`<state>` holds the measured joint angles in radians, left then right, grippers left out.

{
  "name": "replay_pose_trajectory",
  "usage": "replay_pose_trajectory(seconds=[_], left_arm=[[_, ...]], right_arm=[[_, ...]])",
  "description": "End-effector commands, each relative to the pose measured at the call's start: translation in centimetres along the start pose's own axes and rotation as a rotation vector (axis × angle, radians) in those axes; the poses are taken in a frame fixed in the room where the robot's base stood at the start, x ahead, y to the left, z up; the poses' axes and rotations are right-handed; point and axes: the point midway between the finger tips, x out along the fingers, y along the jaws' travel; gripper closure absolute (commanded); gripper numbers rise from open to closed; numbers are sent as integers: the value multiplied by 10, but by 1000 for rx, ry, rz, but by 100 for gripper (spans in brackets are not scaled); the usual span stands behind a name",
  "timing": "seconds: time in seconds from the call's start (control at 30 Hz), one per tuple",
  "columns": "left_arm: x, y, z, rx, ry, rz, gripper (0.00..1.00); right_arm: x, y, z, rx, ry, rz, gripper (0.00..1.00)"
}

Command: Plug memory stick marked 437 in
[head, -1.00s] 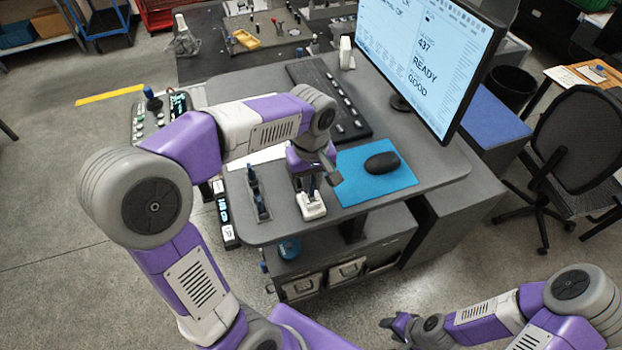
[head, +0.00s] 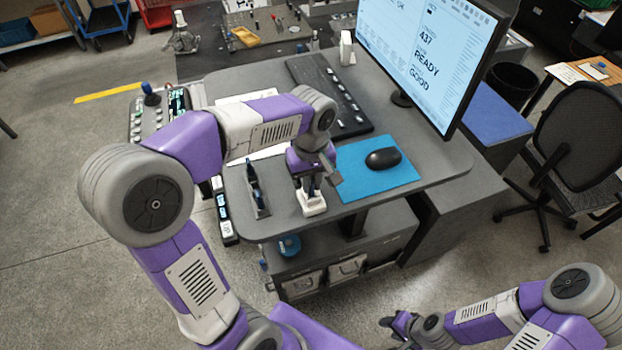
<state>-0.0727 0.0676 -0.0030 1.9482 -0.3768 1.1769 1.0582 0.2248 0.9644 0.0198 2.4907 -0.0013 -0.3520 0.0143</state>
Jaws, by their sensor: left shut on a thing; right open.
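My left gripper (head: 312,188) points down over the front of the desk, directly above a small white socket block (head: 312,204). It is shut on a small dark thing, mostly hidden by the fingers; I cannot read a mark on it. I cannot tell whether the thing touches the block or sits in it. A dark rack (head: 262,210) with small dark-blue sticks stands just left of the gripper; their marks are too small to read. The monitor (head: 425,60) shows "437", "READY" and "GOOD". My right gripper (head: 397,325) is open and empty, low at the bottom right, away from the desk.
A blue mat (head: 365,188) with a black mouse (head: 383,158) lies right of the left gripper. A keyboard (head: 330,95) lies behind it. A control box (head: 150,112) stands at the desk's left. A chair (head: 580,150) stands at the right.

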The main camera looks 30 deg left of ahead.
Motion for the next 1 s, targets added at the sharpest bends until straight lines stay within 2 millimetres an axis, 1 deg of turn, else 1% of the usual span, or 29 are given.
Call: replay_pose_trajectory(seconds=[0.2, 0.47, 0.5, 0.57, 0.6, 0.7, 1.0], left_arm=[[5, 0, 0, 0, 0, 0, 100], [5, 0, 0, 0, 0, 0, 100], [5, 0, 0, 0, 0, 0, 84], [5, 0, 0, 0, 0, 0, 74], [5, 0, 0, 0, 0, 0, 68], [5, 0, 0, 0, 0, 0, 55], [3, 0, 0, 0, 1, 1, 55]], right_arm=[[4, 1, 0, 0, 0, 0, 57], [4, 1, 0, 0, 0, 0, 57], [4, 1, 0, 0, 0, 0, 57], [4, 1, 0, 0, 0, 0, 57], [4, 1, 0, 0, 0, 0, 57], [4, 1, 0, 0, 0, 0, 57], [3, 1, 0, 0, 0, 0, 57]])
